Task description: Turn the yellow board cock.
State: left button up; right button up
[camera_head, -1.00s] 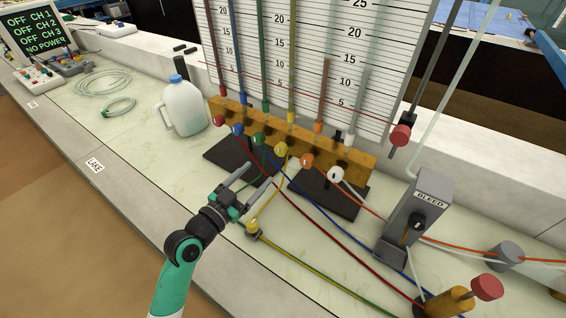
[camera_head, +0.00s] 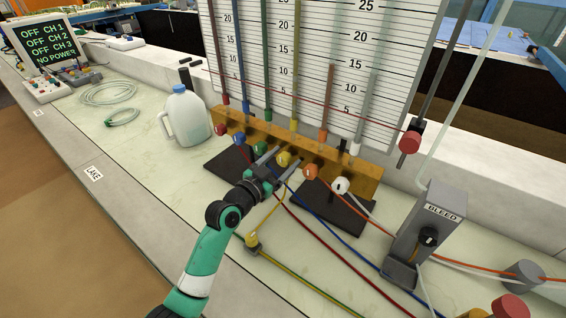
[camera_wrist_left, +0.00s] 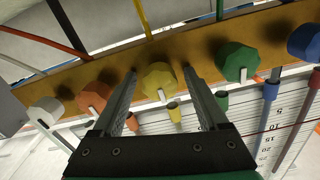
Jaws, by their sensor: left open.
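The yellow board cock (camera_head: 283,159) is a faceted yellow knob on the front of the wooden manifold block below the scale board. It also shows in the left wrist view (camera_wrist_left: 158,78), with a small white mark on it. My left gripper (camera_head: 281,161) is open, with its two fingers on either side of the yellow cock. In the left wrist view the gripper (camera_wrist_left: 157,77) has a visible gap between each finger and the knob. The green cock (camera_wrist_left: 238,62) is just outside one finger, and the orange cock (camera_wrist_left: 95,96) is outside the other. My right gripper is not in view.
Red, blue, orange and white cocks share the wooden block (camera_head: 365,179). Coloured hoses cross the bench in front. A white jug (camera_head: 186,117) stands left of the block. The BLEED post (camera_head: 428,240) stands at right. The bench at left front is mostly clear.

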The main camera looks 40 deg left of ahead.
pick_arm(q)
grip_shut()
dwell(0.3)
jog(key=shift+n, duration=0.3)
jog(key=n+p, duration=0.2)
jog(key=n, duration=0.1)
jog(key=shift+r, duration=0.1)
jog(key=n+p, duration=0.2)
jog(key=n, duration=0.3)
jog(key=n+p, duration=0.2)
jog(key=n, duration=0.2)
jog(key=shift+a+n, duration=0.1)
jog(key=shift+n, duration=0.2)
jog(key=n, duration=0.2)
jog(key=n+p, duration=0.1)
jog(key=n, duration=0.1)
jog(key=shift+f+n, duration=0.2)
jog(key=shift+n, duration=0.1)
